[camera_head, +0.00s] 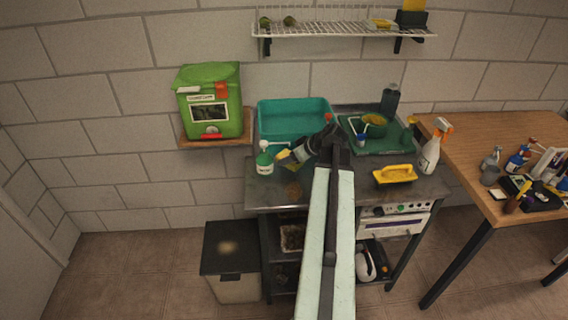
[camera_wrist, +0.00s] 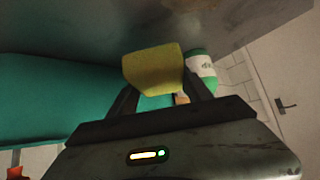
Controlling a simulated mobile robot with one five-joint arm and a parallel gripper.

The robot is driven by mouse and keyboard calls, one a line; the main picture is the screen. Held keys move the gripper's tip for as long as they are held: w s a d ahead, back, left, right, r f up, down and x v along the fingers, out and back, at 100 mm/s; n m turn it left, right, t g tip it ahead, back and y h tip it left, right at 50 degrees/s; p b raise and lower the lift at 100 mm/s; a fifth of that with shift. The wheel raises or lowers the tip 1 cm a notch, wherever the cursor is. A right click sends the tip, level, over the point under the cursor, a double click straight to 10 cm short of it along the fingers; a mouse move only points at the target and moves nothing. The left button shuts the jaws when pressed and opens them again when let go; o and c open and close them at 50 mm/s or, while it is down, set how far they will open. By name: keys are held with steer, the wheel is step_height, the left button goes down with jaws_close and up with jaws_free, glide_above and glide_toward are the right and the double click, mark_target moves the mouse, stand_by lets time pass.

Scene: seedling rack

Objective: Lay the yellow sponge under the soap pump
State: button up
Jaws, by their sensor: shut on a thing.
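The yellow sponge (camera_wrist: 152,70) is between the two fingers of my gripper (camera_wrist: 163,92) in the wrist view. In the head view my gripper (camera_head: 300,152) reaches over the left part of the dark metal bench, and the sponge (camera_head: 283,157) shows at its tip. I cannot tell whether sponge and bottle touch.
A teal basin (camera_head: 293,108) lies behind my gripper. A green tray (camera_head: 378,145) with a pot and a dark bottle (camera_head: 390,98) are at the back right. A green bin (camera_head: 211,102) is on a wall shelf.

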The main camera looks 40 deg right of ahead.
mark_target(289, 165)
step_height(289, 165, down, 4)
steer(key=b, duration=0.4)
steer(key=shift+s+d, duration=0.1)
steer(key=shift+r, duration=0.25)
steer(key=shift+a+f, duration=0.2)
steer(key=o, duration=1.4)
steer(key=shift+o, duration=0.2)
steer(key=shift+r, duration=0.15)
steer(key=shift+r+p, duration=0.35)
steer(key=shift+p, duration=0.15)
steer(key=p+v, duration=0.8)
steer(key=v, duration=0.3)
steer(key=shift+s, duration=0.2)
